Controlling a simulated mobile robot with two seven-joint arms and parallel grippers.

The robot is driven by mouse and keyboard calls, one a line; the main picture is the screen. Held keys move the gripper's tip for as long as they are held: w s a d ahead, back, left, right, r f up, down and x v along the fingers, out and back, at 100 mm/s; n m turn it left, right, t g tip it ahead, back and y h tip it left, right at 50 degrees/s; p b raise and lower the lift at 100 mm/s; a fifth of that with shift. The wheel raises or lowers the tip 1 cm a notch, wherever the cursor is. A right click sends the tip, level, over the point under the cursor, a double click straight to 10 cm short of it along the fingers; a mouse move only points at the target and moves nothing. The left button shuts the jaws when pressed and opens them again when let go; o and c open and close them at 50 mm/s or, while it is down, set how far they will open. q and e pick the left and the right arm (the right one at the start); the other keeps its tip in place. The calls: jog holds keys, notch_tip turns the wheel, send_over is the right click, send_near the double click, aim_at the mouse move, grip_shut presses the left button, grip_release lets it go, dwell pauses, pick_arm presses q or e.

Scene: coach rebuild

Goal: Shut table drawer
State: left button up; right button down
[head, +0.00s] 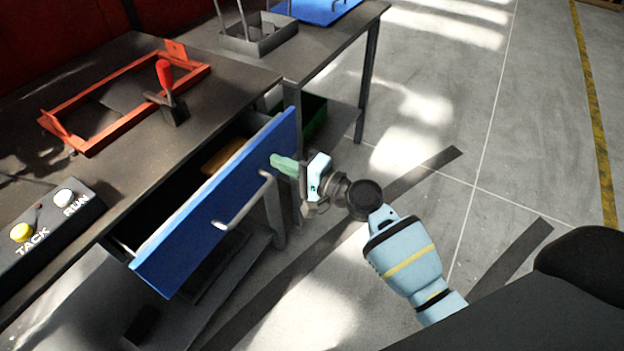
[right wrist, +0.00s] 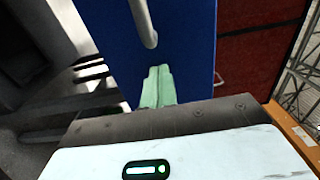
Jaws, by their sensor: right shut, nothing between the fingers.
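The table drawer (head: 220,205) has a blue front with a light metal bar handle (head: 243,203). It stands pulled out from under the dark work table (head: 225,85), and its inside shows behind the front. My right gripper (head: 275,160) is shut and empty, with its pale green fingertips at the right end of the drawer front, right of the handle. In the right wrist view the fingers (right wrist: 158,88) point at the blue front (right wrist: 185,60), touching or very close; I cannot tell which. The handle (right wrist: 143,22) shows above them. My left gripper is not in view.
On the table lie an orange-red frame (head: 75,140) with a red-handled clamp (head: 165,80) and a control box (head: 45,230) with TACK and RUN buttons. A second table (head: 340,35) with a grey tray (head: 258,45) adjoins. The floor to the right is clear.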

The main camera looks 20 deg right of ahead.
aim_at(242, 148)
jog(key=b+x, duration=0.4)
jog(key=x, duration=0.7)
jog(key=shift+f, duration=0.1)
jog(key=shift+w+a+b, duration=0.15)
jog(key=shift+b, duration=0.15)
jog(key=shift+r, duration=0.3)
jog(key=shift+a+r, duration=0.1)
jog(key=shift+r, duration=0.05)
